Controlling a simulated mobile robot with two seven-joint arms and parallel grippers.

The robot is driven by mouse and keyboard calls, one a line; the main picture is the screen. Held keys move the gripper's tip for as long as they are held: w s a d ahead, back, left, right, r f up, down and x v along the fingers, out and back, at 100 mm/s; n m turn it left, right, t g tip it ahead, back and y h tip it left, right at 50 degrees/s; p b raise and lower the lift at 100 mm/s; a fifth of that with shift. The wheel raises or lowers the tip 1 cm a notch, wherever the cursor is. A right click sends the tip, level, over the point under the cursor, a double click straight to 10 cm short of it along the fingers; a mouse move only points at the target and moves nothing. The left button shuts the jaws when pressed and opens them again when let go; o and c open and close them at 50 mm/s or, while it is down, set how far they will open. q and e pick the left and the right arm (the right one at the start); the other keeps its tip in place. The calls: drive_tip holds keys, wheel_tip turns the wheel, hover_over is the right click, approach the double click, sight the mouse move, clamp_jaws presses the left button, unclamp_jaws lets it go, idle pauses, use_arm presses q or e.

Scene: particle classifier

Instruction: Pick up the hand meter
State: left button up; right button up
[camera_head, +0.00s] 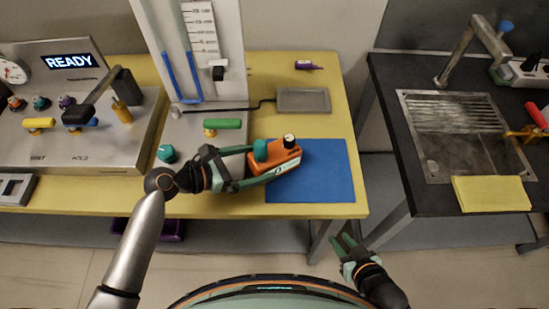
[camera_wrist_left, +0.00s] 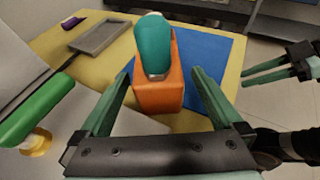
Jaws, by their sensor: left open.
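The hand meter (camera_head: 284,155) is an orange block with a teal part and a black-and-white knob on top. It rests on the left part of the blue mat (camera_head: 325,175) on the yellow table. My left gripper (camera_head: 252,170) is at its left end. In the left wrist view the orange and teal hand meter (camera_wrist_left: 158,75) stands between the two open fingers of my left gripper (camera_wrist_left: 163,92), with gaps visible at the sides. My right gripper (camera_head: 342,245) is empty, in front of the table, its green fingers apart. It also shows at the right of the left wrist view (camera_wrist_left: 275,65).
A machine panel reading READY (camera_head: 75,120) fills the table's left side. A green-handled valve (camera_head: 222,124) and a grey tray (camera_head: 303,100) are behind the mat. A purple bottle (camera_head: 308,65) lies at the back. A dark sink counter (camera_head: 390,110) stands right, across a gap.

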sight(269, 158)
use_arm(q)
drive_tip(key=x, duration=0.4)
drive_tip(key=shift+w, duration=0.15)
drive_tip(key=shift+c, duration=0.4)
clamp_jaws()
